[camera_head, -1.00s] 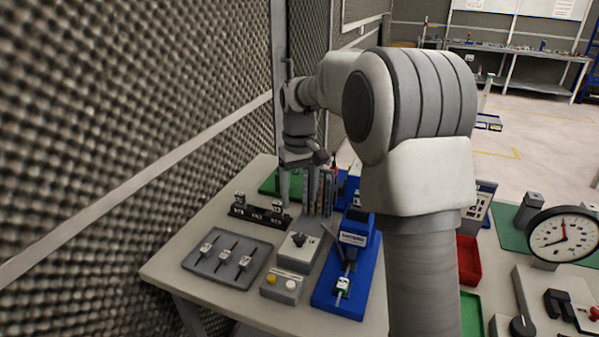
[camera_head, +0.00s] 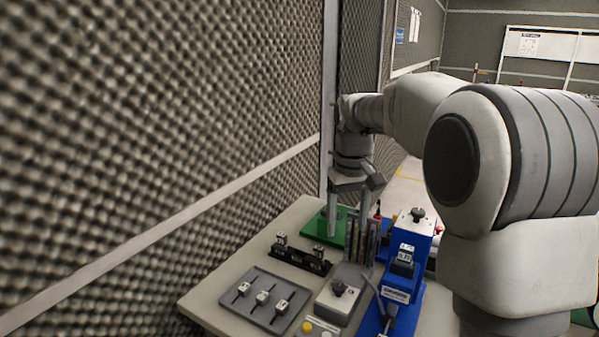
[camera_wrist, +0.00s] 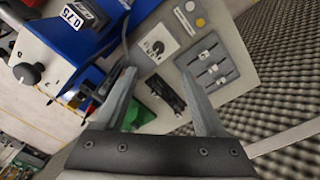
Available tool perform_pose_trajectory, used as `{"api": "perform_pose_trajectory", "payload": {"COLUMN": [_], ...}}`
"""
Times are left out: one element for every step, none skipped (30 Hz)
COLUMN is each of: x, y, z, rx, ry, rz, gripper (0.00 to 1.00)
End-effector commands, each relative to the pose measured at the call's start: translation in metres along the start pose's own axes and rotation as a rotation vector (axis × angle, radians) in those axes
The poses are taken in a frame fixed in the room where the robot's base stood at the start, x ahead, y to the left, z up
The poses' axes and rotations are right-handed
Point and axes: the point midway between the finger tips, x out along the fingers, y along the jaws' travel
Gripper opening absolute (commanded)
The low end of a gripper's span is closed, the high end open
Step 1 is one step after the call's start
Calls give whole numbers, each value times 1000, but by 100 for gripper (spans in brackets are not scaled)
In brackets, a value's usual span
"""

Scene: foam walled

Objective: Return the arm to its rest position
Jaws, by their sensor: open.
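My arm reaches across the right half of the head view and bends down at the back of the table. My gripper (camera_head: 348,222) points down there, above or beside the green plate (camera_head: 318,228), with its two fingers apart. I cannot tell its exact height. In the wrist view my gripper (camera_wrist: 157,75) shows its fingers spread with nothing held between them. The black rail (camera_wrist: 165,95) shows between the fingers, farther away. The table (camera_head: 215,292) stands below the arm.
The patterned foam wall (camera_head: 150,150) stands close on the left. Upright coloured strips (camera_head: 362,243) stand right beside the gripper. A tall blue device (camera_head: 405,275), a grey switch box (camera_head: 338,300) and a grey slotted tray (camera_head: 258,300) crowd the table.

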Motion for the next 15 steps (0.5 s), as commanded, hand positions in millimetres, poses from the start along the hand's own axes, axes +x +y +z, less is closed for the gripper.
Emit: {"api": "perform_pose_trajectory", "payload": {"x": [-12, -17, -23, -27, -31, -36, -40, -43, -47, -50, -52, -55, -57, -59, -60], "y": [-3, -4, -6, -7, -8, -10, -12, -13, -14, -16, -17, -18, -20, -21, -23], "z": [12, 18, 27, 34, 40, 50, 56, 63, 73, 80, 87, 96, 104, 110, 120], "rx": [5, 9, 15, 19, 24, 29, 33, 37, 43, 48, 53, 59, 64, 69, 75], "ry": [20, 32, 46, 57, 69, 83, 94, 106, 120, 131, 143, 157, 169, 181, 195], "rz": [8, 12, 17, 20, 24, 28, 31, 33, 37, 39, 41, 43, 45, 47, 48], "gripper": [72, 72, 72, 72, 72, 72, 72, 72, 72, 72, 72, 72, 72, 72, 72]}}
